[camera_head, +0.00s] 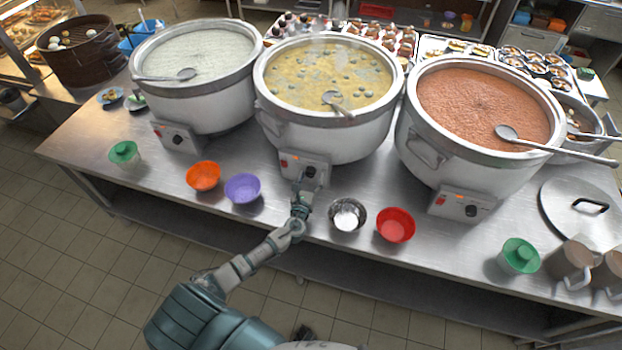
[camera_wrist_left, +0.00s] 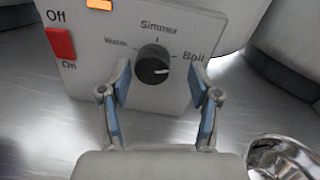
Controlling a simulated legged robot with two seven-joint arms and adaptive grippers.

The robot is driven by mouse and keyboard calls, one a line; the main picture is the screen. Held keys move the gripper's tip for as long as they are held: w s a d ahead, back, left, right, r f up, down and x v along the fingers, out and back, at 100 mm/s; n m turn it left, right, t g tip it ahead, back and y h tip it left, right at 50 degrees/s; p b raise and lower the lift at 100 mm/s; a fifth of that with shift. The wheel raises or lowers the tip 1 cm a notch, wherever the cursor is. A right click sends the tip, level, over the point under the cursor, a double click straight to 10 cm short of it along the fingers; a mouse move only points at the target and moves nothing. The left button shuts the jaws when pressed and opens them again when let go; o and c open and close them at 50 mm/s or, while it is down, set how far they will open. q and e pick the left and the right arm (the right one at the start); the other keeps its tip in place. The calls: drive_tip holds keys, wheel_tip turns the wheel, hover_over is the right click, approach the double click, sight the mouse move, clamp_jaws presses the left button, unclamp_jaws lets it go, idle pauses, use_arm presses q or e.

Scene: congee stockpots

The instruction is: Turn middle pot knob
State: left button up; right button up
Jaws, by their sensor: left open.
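The middle pot (camera_head: 330,95) holds yellowish congee with a ladle in it. Its control box (camera_head: 291,162) faces me at the front, with a black knob (camera_head: 310,172). In the left wrist view the knob (camera_wrist_left: 153,65) sits below the words Warm, Simmer and Boil, and its white mark points right, toward the Boil side. My right gripper is not in view.
A purple bowl (camera_head: 242,188) and orange bowl (camera_head: 203,177) stand left of my left gripper. A metal bowl (camera_head: 347,215) and red bowl (camera_head: 395,225) stand to its right. The left pot (camera_head: 200,100) and right pot (camera_head: 440,150) flank the middle one on the steel table (camera_head: 150,190).

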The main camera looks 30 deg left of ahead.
use_arm(q)
drive_tip(key=shift+a+f, duration=0.1)
drive_tip(key=shift+a, duration=0.25)
drive_tip(key=shift+c, duration=0.9)
drive_tip(key=shift+a+f, duration=0.1)
drive_tip(key=shift+a, duration=0.2)
drive_tip(key=c, duration=1)
drive_tip(key=shift+o, duration=0.2)
drive_tip(key=shift+d, duration=0.2)
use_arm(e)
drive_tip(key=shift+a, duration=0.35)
